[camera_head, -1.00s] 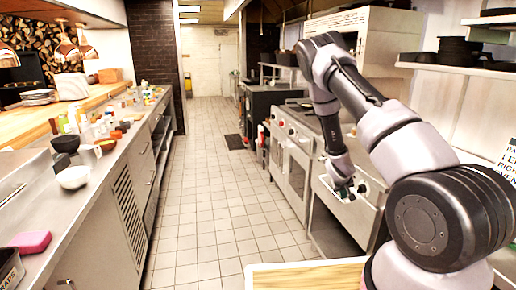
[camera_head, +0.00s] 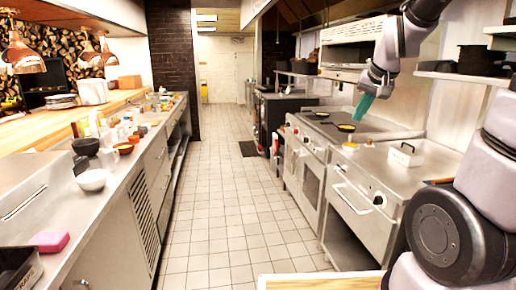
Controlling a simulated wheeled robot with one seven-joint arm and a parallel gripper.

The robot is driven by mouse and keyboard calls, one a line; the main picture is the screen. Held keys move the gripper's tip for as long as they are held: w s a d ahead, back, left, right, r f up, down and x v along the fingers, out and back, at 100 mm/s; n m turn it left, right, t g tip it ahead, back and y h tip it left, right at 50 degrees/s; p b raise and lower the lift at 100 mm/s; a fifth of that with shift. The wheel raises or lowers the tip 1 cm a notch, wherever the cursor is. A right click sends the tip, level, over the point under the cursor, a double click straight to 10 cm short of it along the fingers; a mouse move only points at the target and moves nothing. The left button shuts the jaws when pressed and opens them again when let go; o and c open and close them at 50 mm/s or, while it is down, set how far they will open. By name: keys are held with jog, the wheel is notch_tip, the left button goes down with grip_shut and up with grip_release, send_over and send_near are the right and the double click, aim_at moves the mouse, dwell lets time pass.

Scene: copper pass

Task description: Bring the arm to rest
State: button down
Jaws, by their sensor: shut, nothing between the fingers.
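My arm rises at the right edge of the picture, partly cut off by the frame. My gripper (camera_head: 363,105) is at the upper right, pointing down and a little left, with teal fingers. It is shut and holds nothing. It appears above the cooking range (camera_head: 310,150), in front of the hood and oven unit at the back; how far above the range it is, I cannot tell.
A shelf (camera_head: 465,78) holds dark pans. The left counter carries bowls (camera_head: 92,180) and a pink sponge (camera_head: 49,241). The tiled aisle (camera_head: 215,200) is clear.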

jog(key=s+a+r, duration=0.2)
jog(key=s+r, duration=0.1)
jog(key=s, duration=0.5)
jog(key=s+a+r, duration=0.1)
jog(key=s+r, duration=0.3)
jog(key=s, duration=0.4)
jog(key=shift+s+a+t+y, duration=0.3)
jog(key=shift+a+t+y, duration=0.1)
jog(key=shift+r, duration=0.1)
